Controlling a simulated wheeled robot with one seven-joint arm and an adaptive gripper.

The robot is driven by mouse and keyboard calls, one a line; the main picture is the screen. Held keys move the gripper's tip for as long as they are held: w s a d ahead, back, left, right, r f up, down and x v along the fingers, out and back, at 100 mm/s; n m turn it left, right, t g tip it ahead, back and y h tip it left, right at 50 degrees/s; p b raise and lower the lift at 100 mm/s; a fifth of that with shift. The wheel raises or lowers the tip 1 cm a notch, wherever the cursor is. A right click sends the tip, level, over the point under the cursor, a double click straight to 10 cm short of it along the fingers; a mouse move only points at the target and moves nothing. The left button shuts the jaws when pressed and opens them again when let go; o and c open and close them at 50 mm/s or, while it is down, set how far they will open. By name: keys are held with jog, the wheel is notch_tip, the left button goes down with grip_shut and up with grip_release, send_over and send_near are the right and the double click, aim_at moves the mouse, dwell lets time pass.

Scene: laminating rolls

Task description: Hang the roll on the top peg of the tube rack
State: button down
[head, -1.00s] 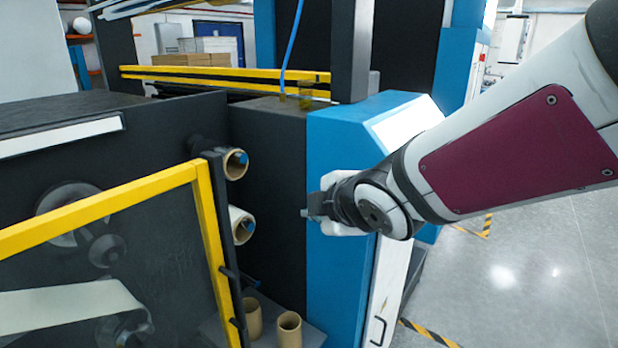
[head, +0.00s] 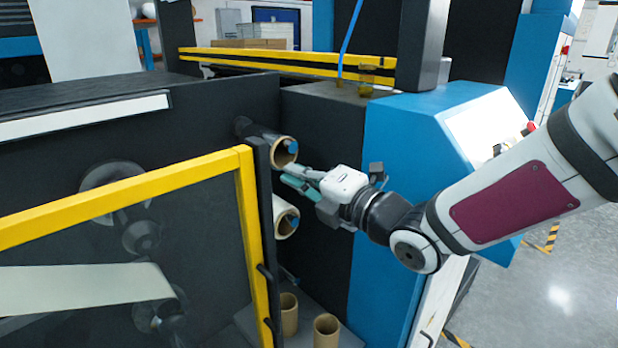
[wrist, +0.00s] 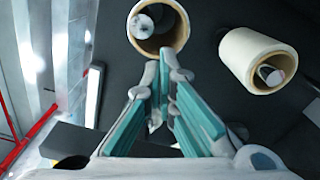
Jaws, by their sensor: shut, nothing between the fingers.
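My gripper (head: 287,174) has teal finger pads. Its fingers are shut and empty, with the tips close to the lower edge of the top tube's mouth. I cannot tell whether they touch it.
A lower bare peg (head: 288,274) shows under the white roll. Two open cardboard tubes (head: 289,315) (head: 326,333) stand on a low shelf. A yellow-framed guard (head: 246,200) stands at the left, and a blue machine cabinet (head: 400,150) is close behind my arm.

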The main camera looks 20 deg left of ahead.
jog(key=shift+x, duration=2.7)
jog(key=shift+a+b, duration=0.2)
jog(key=shift+b, duration=0.15)
jog(key=shift+w+a, duration=0.2)
jog(key=shift+a, duration=0.05)
jog(key=v, duration=1)
jog(key=shift+s, duration=0.1)
